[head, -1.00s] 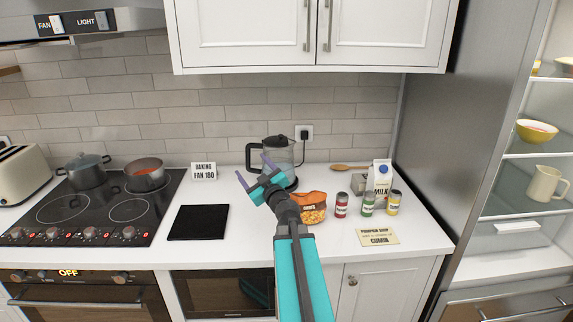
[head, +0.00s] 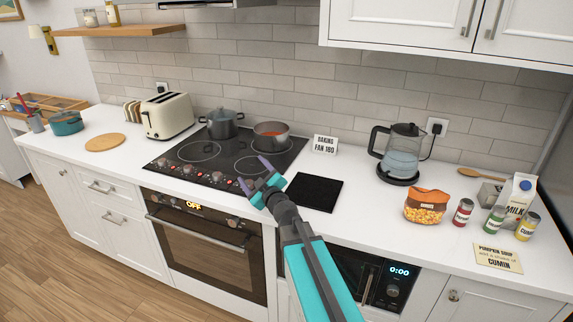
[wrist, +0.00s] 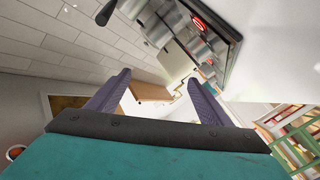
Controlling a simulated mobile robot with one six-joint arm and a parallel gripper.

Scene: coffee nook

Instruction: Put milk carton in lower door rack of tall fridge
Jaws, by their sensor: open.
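The milk carton (head: 517,199) stands upright at the right end of the white counter in the head view, white with a blue cap and the word MILK. Spice jars stand in front of it and hide its lower part. My gripper (head: 257,172) is open and empty, raised over the hob's front right area, well to the left of the carton. In the wrist view my gripper (wrist: 160,92) shows two purple fingers spread apart with nothing between them. The tall fridge is not clearly in view now.
A glass kettle (head: 402,155), a pumpkin bag (head: 427,207), a red jar (head: 462,212), a green jar (head: 493,220) and a yellow jar (head: 527,227) stand on the counter. Two pots (head: 222,124) (head: 271,135) sit on the hob. Wall cabinets (head: 420,25) hang above. Floor (head: 50,240) is clear at left.

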